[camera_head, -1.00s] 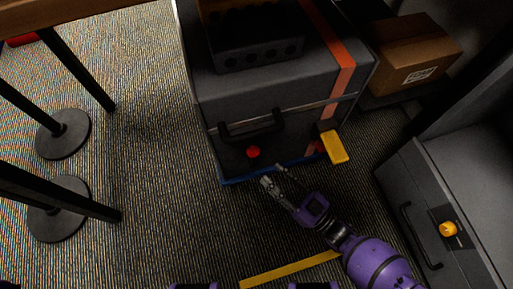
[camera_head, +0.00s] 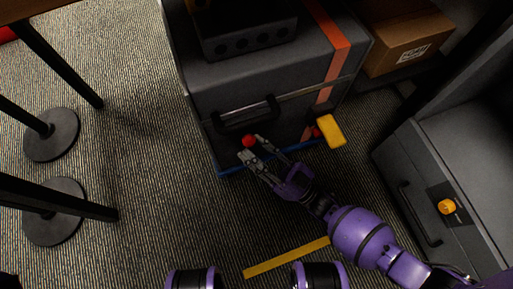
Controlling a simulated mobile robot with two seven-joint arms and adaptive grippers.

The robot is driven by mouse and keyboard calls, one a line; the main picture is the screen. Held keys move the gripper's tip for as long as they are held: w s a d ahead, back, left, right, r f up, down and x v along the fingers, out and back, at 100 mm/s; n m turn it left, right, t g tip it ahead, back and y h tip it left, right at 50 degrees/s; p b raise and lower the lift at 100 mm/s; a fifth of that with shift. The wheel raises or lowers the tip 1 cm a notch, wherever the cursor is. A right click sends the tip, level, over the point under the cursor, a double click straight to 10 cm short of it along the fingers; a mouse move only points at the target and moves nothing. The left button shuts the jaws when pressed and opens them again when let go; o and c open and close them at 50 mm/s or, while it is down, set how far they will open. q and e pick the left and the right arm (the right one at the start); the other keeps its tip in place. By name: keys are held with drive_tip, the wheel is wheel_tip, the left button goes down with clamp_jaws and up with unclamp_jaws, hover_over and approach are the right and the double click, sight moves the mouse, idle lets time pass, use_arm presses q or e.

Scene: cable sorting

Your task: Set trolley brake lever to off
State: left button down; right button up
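The trolley (camera_head: 200,112) is a dark grey case with a blue lower edge, an orange stripe and a black handle. A red round knob (camera_head: 249,141) sits low on its front face, below the handle. A yellow lever-like block (camera_head: 330,131) with a small red part beside it sticks out at the front right corner. I cannot tell which of the two is the brake lever. My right gripper (camera_head: 255,148) is open, with its fingertips apart close to the red knob. Whether they touch it is unclear. My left gripper is out of view.
A cardboard box (camera_head: 408,42) lies behind right of the trolley. A dark cabinet (camera_head: 425,185) with a yellow knob (camera_head: 447,206) stands at the right. Black posts with round bases (camera_head: 52,212) stand left. A yellow floor strip (camera_head: 286,258) lies in front. Carpet left of the trolley is clear.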

clamp_jaws()
drive_tip(key=shift+r, duration=0.1)
idle(0.3)
